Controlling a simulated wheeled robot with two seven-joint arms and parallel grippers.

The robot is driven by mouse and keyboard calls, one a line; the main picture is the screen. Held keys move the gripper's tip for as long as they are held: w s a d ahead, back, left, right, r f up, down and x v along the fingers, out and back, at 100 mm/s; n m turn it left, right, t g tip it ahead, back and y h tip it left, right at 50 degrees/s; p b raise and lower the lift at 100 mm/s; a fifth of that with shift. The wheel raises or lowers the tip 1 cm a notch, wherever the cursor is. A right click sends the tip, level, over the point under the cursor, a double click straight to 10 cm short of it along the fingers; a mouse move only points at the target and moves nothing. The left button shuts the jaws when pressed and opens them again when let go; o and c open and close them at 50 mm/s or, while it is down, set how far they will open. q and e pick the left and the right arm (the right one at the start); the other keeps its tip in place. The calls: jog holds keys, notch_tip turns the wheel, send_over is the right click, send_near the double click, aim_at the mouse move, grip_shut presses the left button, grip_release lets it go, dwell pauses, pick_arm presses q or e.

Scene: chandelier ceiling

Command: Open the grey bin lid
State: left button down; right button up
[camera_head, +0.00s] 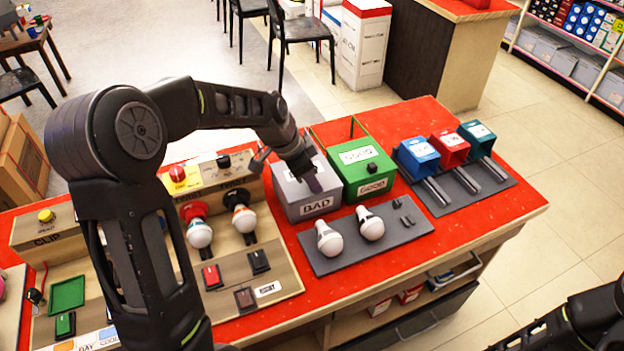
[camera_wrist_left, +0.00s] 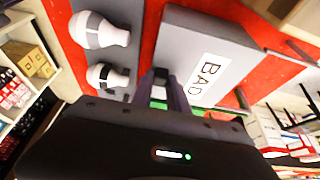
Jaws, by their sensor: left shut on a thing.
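The grey bin (camera_head: 306,205), labelled BAD, stands on the red tabletop left of the green bin (camera_head: 368,181) labelled GOOD. Its grey lid (camera_head: 291,188) appears to lie on top; whether it is raised at all is hard to tell. My left gripper (camera_head: 313,184) is over this lid, shut on the small dark lid knob (camera_wrist_left: 160,76), which it mostly hides in the head view. In the left wrist view the fingers (camera_wrist_left: 168,92) close around the knob beside the BAD label (camera_wrist_left: 208,77). My right gripper is out of view.
Two white bulbs (camera_head: 329,239) (camera_head: 370,224) lie on a grey board in front of the bins. A bulb test panel (camera_head: 265,279) is to the left. Blue, red and teal boxes (camera_head: 449,149) stand to the right.

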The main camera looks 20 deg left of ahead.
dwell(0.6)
pick_arm(q)
jog(key=w+a+b, duration=0.1)
jog(key=w+a, duration=0.5)
jog(key=shift+a, duration=0.35)
jog(key=c, duration=1.3)
grip_release()
jog(key=b+v, duration=0.1)
jog(key=v, duration=0.6)
jog(key=shift+s+a+r, duration=0.1)
jog(key=shift+r, duration=0.25)
